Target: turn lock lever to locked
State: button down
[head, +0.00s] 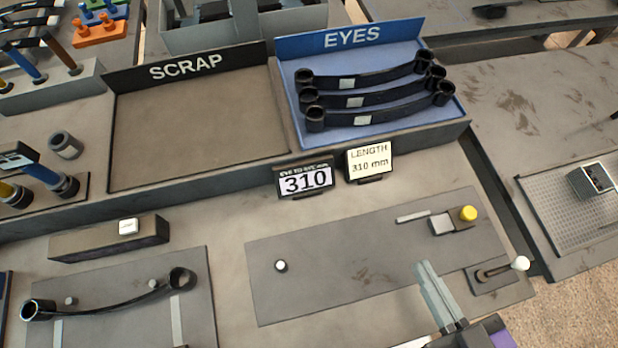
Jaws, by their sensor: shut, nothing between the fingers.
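The lever (498,269) with a white ball knob (521,263) sits on a small dark plate at the right end of the grey fixture plate (340,250). Its arm points right and slightly up in the picture. I cannot read any lock marking beside it. My gripper (427,268) is shut and empty. It comes in from the lower edge, its fingers pointing up, left of the lever and apart from it in the picture. A yellow knob (468,213) stands on a block above the lever.
A display (305,181) reads 310, beside a card (369,161) reading LENGTH 310 mm. The blue EYES tray (290,105) holds three black eyed springs. The SCRAP tray (200,130) is empty. Another eyed spring (110,302) lies on a plate at lower left. The fixture plate's middle is clear.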

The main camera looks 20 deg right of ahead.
aim_at(520, 263)
jog(key=k+j+u, duration=0.15)
jog(key=k, duration=0.3)
jog(key=k+j+u, duration=0.2)
jog(key=k, duration=0.2)
